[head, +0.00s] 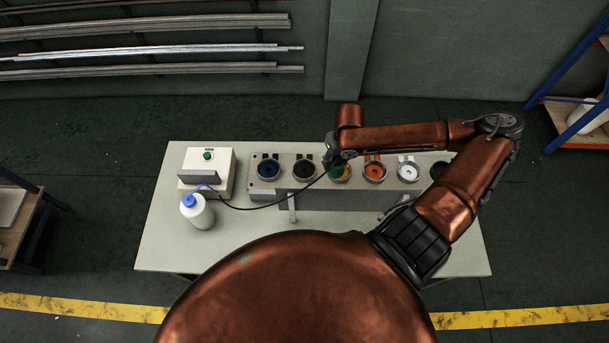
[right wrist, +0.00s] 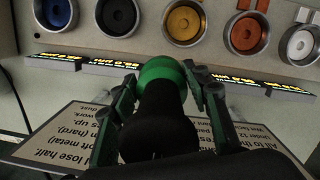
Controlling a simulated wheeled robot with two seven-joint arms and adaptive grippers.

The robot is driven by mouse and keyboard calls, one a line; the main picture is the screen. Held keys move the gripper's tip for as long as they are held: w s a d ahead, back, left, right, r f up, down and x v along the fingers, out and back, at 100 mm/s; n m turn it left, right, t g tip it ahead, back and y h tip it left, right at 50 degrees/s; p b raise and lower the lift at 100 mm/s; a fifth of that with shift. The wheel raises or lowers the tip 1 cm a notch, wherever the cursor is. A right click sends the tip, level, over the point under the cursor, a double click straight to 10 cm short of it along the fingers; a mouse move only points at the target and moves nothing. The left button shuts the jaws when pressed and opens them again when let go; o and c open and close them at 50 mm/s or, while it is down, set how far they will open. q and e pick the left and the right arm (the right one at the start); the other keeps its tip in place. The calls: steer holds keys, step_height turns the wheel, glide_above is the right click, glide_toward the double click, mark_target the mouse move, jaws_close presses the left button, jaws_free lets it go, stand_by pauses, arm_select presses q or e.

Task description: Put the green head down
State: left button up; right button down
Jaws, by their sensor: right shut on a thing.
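The green head (right wrist: 162,72) shows in the right wrist view as a green collar on a black body. My right gripper (right wrist: 168,88) is shut on it, with a finger on each side. In the head view, my right gripper (head: 338,162) is over the row of round cups, at the yellow cup (head: 342,176), and covers part of it. In the right wrist view, the yellow cup (right wrist: 185,21) lies just beyond the green head and looks empty. I cannot tell how high the head is held. My left gripper is not in view.
The grey rack (head: 320,200) also has blue (head: 269,170), black (head: 304,169), orange (head: 375,171) and white (head: 408,172) cups. A black cable (head: 265,207) crosses the table. A white box (head: 207,165) and a blue-capped bottle (head: 198,212) stand left. The table's front left is clear.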

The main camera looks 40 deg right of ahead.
steer(key=shift+w+f+b, duration=0.3)
steer(key=shift+f+b, duration=0.05)
steer(key=shift+f, duration=0.5)
steer(key=w+a+f, duration=0.1)
steer(key=w+f, duration=0.2)
steer(key=w, duration=0.1)
steer(key=w+a+f+p, duration=0.1)
steer(key=w+f, duration=0.2)
steer(key=w, duration=0.1)
steer(key=w+a+f, duration=0.1)
steer(key=w+f, duration=0.2)
steer(key=w, duration=0.2)
steer(key=shift+a+f, duration=0.15)
steer(key=shift+f, duration=0.1)
steer(key=shift+w+f, duration=0.2)
steer(key=shift+f, duration=1.5)
steer(key=c, duration=1.1)
jaws_free()
steer(key=shift+s+f, duration=0.15)
